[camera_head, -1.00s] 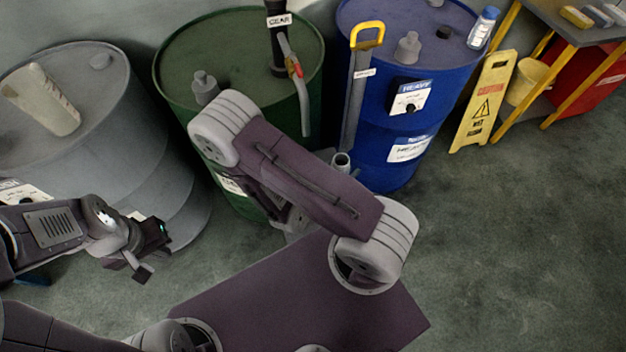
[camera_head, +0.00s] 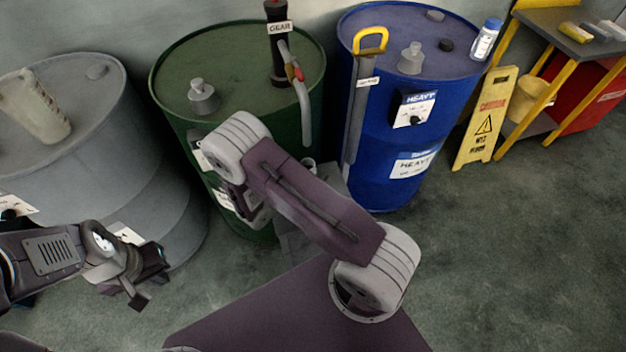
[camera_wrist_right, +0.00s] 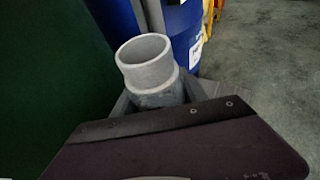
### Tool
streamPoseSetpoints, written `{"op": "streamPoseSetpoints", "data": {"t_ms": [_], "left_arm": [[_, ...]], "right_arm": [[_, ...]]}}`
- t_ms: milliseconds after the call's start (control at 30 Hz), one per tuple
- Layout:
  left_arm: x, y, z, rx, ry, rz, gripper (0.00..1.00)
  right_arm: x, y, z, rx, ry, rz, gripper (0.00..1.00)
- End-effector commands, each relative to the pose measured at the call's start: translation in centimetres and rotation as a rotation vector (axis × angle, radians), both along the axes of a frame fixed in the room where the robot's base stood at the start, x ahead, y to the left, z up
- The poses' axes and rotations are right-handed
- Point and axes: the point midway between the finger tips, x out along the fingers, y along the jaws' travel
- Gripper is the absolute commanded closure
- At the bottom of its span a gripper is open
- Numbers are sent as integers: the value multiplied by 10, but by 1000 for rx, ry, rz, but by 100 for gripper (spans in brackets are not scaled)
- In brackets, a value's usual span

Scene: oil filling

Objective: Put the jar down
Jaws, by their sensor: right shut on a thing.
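The grey open-topped jar (camera_wrist_right: 146,70) fills the middle of the right wrist view, upright, with its narrower neck above a wider body. Its base is hidden behind my gripper. In the head view only part of its rim (camera_head: 309,163) shows, behind my right arm and in front of the green drum. My right gripper (camera_wrist_right: 165,100) is shut on the jar; its fingertips are largely hidden. My left gripper (camera_head: 150,288) hangs in front of the grey drum, with its fingers apart and empty.
A green drum (camera_head: 175,95) and a blue drum (camera_head: 375,160) stand ahead, a grey drum (camera_head: 160,210) at left. A beige jug (camera_head: 38,108) is on the grey drum. A grey surface (camera_head: 300,245) lies below the jar. A yellow floor sign (camera_head: 485,120) and a bench (camera_head: 575,45) are at right.

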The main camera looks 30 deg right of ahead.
Motion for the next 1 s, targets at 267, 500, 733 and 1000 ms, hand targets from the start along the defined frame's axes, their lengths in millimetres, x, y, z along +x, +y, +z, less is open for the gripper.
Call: {"op": "streamPoseSetpoints", "data": {"t_ms": [267,500,733,1000], "left_arm": [[0,0,-9,0,0,0,100],[0,0,-12,0,0,0,100],[0,0,-11,0,0,0,100],[0,0,-6,0,0,0,100]], "right_arm": [[-1,0,-30,0,0,0,88],[-1,0,-34,0,1,0,88],[-1,0,-33,0,1,0,28],[-1,1,-27,0,1,1,28]]}}
